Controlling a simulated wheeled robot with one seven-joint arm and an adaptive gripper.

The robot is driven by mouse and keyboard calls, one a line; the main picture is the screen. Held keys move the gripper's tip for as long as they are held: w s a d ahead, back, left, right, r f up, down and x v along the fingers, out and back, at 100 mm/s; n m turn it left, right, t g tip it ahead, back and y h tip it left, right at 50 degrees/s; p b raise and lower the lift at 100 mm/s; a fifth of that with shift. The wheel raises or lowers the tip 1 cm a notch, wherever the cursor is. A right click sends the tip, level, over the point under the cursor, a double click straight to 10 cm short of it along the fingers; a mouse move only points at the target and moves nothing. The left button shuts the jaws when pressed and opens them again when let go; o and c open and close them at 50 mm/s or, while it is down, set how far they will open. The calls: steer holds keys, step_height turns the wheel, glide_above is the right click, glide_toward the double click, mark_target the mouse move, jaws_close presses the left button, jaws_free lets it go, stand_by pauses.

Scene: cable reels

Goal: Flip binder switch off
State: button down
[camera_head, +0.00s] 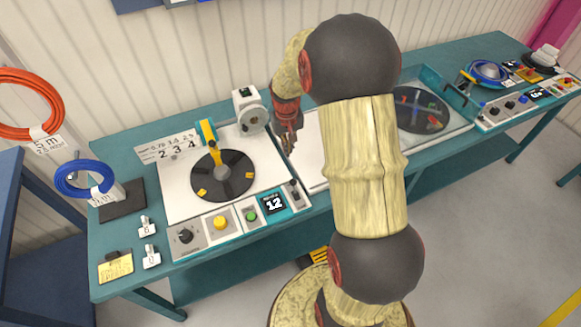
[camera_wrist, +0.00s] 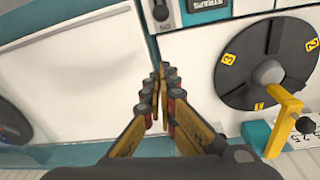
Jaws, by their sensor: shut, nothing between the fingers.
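A small black switch (camera_head: 294,190) sits at the right end of the left machine's front panel, beside the teal display reading 12. In the wrist view the switch (camera_wrist: 160,10) is at the top edge, partly cut off, with upside-down "ON" lettering beside it. I cannot tell its position clearly. My gripper (camera_head: 290,145) is above the right side of that machine, behind the switch in the head view. In the wrist view its fingertips (camera_wrist: 162,78) are together and empty, pointing toward the switch but apart from it.
The left machine has a black turntable (camera_head: 222,176) with a yellow arm (camera_head: 212,142), a yellow button (camera_head: 220,223), a green button (camera_head: 251,215) and a black knob (camera_head: 185,235). A grey-white wheel unit (camera_head: 250,112) stands behind.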

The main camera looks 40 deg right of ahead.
mark_target(293, 182)
steer(key=f, duration=0.3)
steer(key=f+b, duration=0.1)
steer(key=f, duration=0.2)
steer(key=f+b, duration=0.1)
steer(key=f, duration=0.3)
steer(key=shift+w+d, duration=0.3)
steer(key=shift+d, duration=0.05)
steer(key=shift+s+a+r, duration=0.2)
steer(key=shift+s+a, duration=0.05)
steer(key=shift+s, duration=0.3)
steer(key=shift+s+a+r, duration=0.15)
steer(key=shift+s+a, duration=0.15)
steer(key=shift+s, duration=0.3)
steer(key=shift+s+a+r, duration=0.2)
steer(key=shift+s+a, duration=0.05)
steer(key=shift+s, duration=0.3)
steer(key=shift+b, duration=0.45)
